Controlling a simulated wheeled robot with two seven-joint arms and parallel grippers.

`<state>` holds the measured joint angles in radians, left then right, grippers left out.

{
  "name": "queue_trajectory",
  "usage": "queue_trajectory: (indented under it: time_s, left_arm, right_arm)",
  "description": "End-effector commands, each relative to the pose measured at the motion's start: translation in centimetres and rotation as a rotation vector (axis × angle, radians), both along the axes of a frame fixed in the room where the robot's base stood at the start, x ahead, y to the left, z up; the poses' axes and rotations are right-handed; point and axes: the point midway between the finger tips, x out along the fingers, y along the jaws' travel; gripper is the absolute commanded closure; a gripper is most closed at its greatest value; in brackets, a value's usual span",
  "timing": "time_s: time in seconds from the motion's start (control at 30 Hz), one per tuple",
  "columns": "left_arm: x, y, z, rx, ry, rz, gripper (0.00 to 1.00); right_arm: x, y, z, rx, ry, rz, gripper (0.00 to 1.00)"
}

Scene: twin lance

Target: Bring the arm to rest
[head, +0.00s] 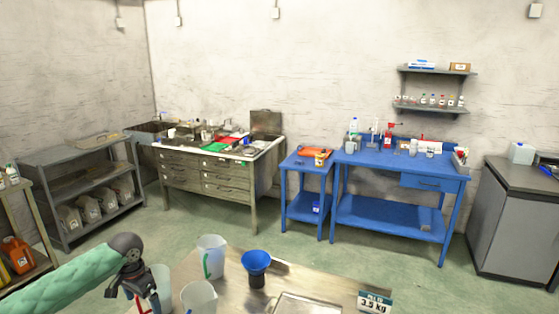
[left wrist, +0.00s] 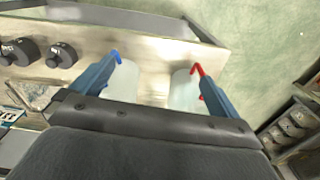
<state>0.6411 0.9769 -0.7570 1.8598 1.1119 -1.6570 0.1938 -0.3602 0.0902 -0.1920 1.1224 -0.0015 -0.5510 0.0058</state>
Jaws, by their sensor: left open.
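My left arm with a green padded sleeve (head: 70,281) comes in from the left in the head view. My left gripper (head: 141,301) hangs at the left end of the metal table (head: 182,272), beside a pale container (head: 162,284) that it partly hides. In the left wrist view the two fingers (left wrist: 157,64) stand wide apart, one blue-tipped and one red-tipped, with nothing held between them. Pale shapes, which look like containers, show next to both fingers. My right gripper is not in view.
On the table stand a white jug (head: 210,257), a second jug (head: 199,298), a blue funnel (head: 256,262), a tray (head: 279,304) and a 3.5 kg sign (head: 375,301). Behind are a drawer bench (head: 207,176), a blue workbench (head: 390,215) and clear green floor (head: 225,222).

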Motion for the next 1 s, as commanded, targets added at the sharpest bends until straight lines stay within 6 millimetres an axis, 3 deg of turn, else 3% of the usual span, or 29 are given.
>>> queue_trajectory:
  time_s: [0.23, 0.37, 0.7, 1.0]
  left_arm:
    - [-2.0, -4.6, -3.3, -0.021, -0.021, -0.061, 0.00]
    - [-3.9, -8.2, -5.7, -0.043, -0.042, -0.100, 0.00]
    - [-10.3, -16.6, -10.4, -0.116, -0.122, -0.154, 0.00]
    - [-16.4, -21.3, -12.5, -0.173, -0.196, -0.121, 0.00]
  right_arm:
    - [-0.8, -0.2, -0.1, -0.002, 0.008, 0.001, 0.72]
    - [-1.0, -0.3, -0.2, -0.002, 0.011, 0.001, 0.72]
    - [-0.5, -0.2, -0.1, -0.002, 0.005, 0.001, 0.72]
    - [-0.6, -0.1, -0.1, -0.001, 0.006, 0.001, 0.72]
